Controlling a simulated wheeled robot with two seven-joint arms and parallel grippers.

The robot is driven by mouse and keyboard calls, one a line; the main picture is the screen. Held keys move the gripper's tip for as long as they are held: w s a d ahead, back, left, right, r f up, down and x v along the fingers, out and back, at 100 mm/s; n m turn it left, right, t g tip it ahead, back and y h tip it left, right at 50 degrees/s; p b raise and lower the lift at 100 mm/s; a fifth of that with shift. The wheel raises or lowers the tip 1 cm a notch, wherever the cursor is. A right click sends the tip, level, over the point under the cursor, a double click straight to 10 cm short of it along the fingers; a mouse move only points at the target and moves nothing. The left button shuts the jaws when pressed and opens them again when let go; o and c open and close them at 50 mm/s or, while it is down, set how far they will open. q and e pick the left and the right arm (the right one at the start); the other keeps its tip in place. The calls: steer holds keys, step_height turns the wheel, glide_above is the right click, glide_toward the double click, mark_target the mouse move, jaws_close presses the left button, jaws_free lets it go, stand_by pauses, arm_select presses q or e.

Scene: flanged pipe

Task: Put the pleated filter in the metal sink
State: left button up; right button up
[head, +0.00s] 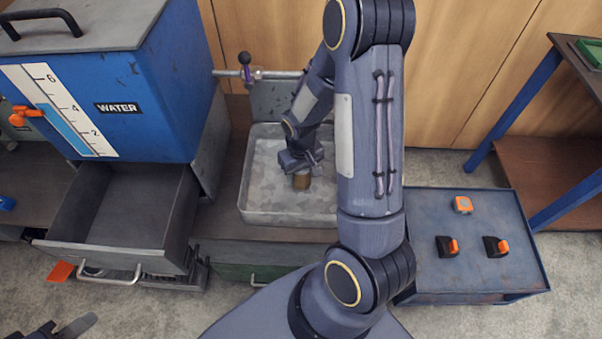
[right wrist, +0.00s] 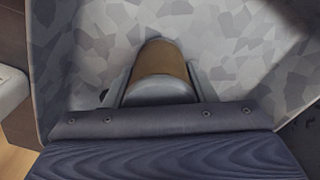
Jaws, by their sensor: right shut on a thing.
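The metal sink (head: 262,207) is a shallow grey basin in the middle of the head view. My right gripper (head: 301,176) reaches down into it and is shut on the brown pleated filter (head: 302,182). In the right wrist view the filter (right wrist: 159,62) is a brown cylinder with a grey end, between the fingers of my right gripper (right wrist: 160,85). The sink's patchy grey floor (right wrist: 235,50) lies behind it. I cannot tell whether the filter touches the floor. My left gripper (head: 55,329) shows only partly at the bottom left, away from the sink.
A blue water tank (head: 150,90) stands at the left above an open, empty drawer (head: 120,205). A pipe with a purple valve (head: 247,72) runs behind the sink. A blue-grey cart (head: 460,215) at the right holds small orange and black items.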

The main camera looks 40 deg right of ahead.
steer(key=shift+f, duration=0.25)
steer(key=shift+f, duration=0.2)
steer(key=o, duration=1)
steer(key=shift+r, duration=0.15)
